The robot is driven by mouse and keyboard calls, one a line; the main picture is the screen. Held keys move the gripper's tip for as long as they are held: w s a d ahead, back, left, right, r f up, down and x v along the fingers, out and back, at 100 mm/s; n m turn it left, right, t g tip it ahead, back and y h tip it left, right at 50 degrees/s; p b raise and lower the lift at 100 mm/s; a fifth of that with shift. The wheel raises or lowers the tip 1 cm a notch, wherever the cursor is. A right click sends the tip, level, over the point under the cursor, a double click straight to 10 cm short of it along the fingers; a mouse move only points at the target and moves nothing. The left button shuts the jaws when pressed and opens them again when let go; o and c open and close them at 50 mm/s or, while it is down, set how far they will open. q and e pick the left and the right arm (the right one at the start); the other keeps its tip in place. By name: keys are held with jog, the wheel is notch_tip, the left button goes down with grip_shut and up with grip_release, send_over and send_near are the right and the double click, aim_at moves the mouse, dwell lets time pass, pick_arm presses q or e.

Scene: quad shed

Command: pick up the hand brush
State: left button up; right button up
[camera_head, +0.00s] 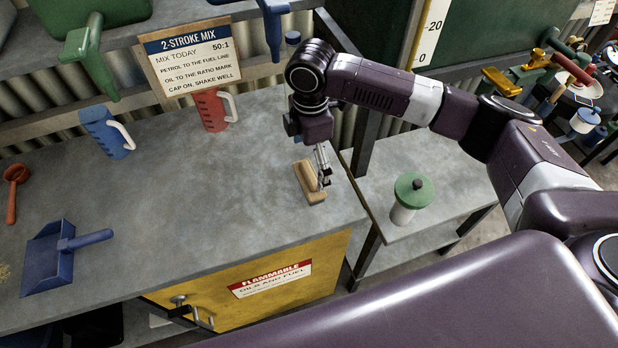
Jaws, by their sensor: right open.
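The hand brush (308,180) is a light wooden block lying on the grey bench top near its right edge. My right gripper (325,180) is over the brush's right side, pointing down, with its fingers close to the wood. The gripper is open. I cannot tell whether a finger touches the brush, and the fingers hide part of it. The left gripper is not in view.
A blue dustpan (50,262), an orange-red scoop (14,185), a blue jug (106,132) and a red jug (211,110) stand or lie on the bench. A green-lidded container (411,190) stands on the lower shelf at right. The bench middle is clear.

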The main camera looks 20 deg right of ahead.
aim_at(309, 173)
notch_tip(309, 173, down, 4)
jog(key=shift+w+a+f+p, duration=0.1)
jog(key=shift+f+p, duration=0.15)
jog(key=shift+p, duration=0.8)
jog(key=shift+f, duration=0.3)
jog(key=shift+c, duration=0.6)
jog(key=c, duration=0.8)
jog(key=shift+s, duration=0.2)
jog(key=c, duration=0.7)
jog(key=shift+c, duration=0.5)
